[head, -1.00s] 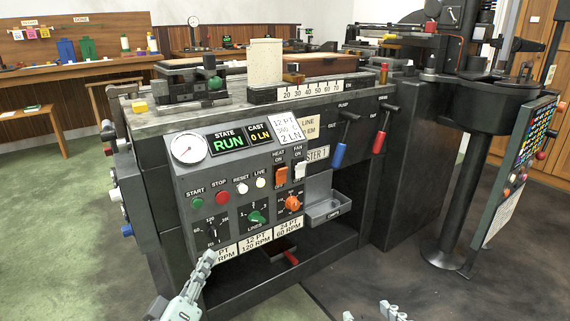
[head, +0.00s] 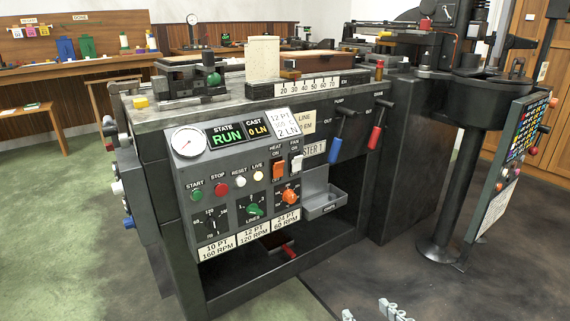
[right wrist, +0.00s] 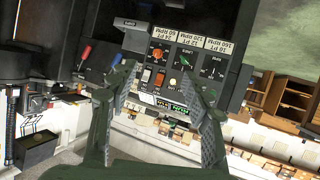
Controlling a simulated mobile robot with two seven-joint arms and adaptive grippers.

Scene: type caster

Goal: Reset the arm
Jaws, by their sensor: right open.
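My right gripper (head: 371,312) is at the bottom edge of the head view, with only its fingertips showing. It is open and empty, low in front of the caster (head: 228,276) and apart from it. In the right wrist view the open fingers (right wrist: 167,88) frame the caster's panel, which appears upside down with nothing between the fingers. The grey control panel (head: 228,178) shows STATE RUN and CAST 0 LN. A blue-handled lever (head: 335,150) and a red-handled lever (head: 375,137) hang on the front. My left gripper is not in view.
A small grey tray (head: 323,204) sticks out from the caster's front. A colored key board (head: 518,150) stands at the right beside a black column (head: 445,190). A wooden bench (head: 80,77) is at the back left. Floor (head: 45,220) at the left is clear.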

